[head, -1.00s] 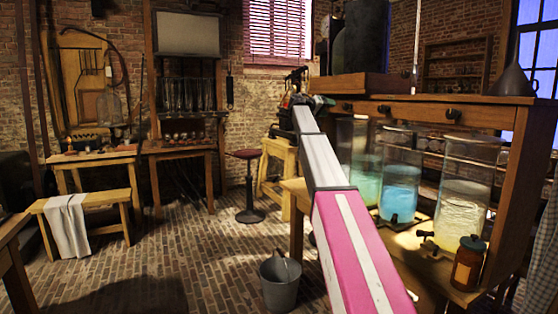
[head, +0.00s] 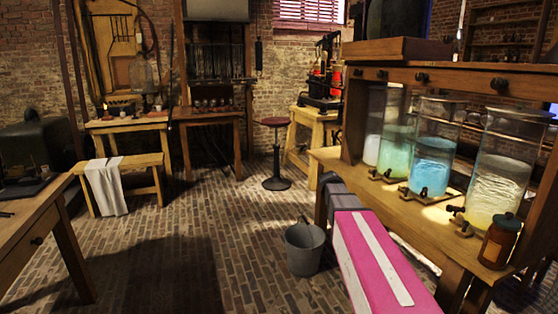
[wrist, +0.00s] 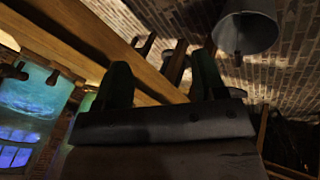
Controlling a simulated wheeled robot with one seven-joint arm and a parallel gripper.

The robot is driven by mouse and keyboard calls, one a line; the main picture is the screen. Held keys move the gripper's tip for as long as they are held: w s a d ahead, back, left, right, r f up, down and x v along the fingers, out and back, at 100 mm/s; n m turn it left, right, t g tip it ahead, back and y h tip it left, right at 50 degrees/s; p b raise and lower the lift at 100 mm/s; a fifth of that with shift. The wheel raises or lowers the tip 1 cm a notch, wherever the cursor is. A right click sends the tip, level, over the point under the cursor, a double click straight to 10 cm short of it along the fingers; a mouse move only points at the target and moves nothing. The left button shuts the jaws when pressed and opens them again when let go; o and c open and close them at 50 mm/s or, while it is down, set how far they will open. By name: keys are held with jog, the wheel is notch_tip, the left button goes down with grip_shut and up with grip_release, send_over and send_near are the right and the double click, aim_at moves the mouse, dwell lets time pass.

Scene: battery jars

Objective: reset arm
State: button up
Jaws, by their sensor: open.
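My gripper (wrist: 163,82) shows in the wrist view with its two dark fingers apart and nothing between them. In the head view my pink and white arm reaches in from the bottom, and its far end is folded low beside the bench (head: 425,225); the fingers are not discernible there. Several glass jars stand on the bench to the right of the arm, among them a green one (head: 396,142), a blue one (head: 432,165) and a yellowish one (head: 492,180). The blue jar also shows at the left of the wrist view (wrist: 35,98).
A grey bucket (head: 304,248) stands on the floor just left of my arm. A brown bottle (head: 498,243) is at the bench's front edge. A stool (head: 275,155) stands farther back. A table (head: 45,220) is at the left. Open brick floor lies between.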

jog(key=s+a+f+g+y, duration=0.1)
jog(key=s+a+f, duration=0.1)
jog(key=s+f, duration=0.2)
jog(key=s+a+f+g+y, duration=0.1)
jog(key=s+f, duration=0.4)
jog(key=s, duration=0.6)
jog(key=s+a+f+y, duration=0.3)
jog(key=s+a+f, duration=0.1)
jog(key=s, duration=0.4)
jog(key=shift+a+f+n+g, duration=0.3)
jog(key=shift+a+f+g, duration=0.1)
jog(key=shift+a, duration=0.1)
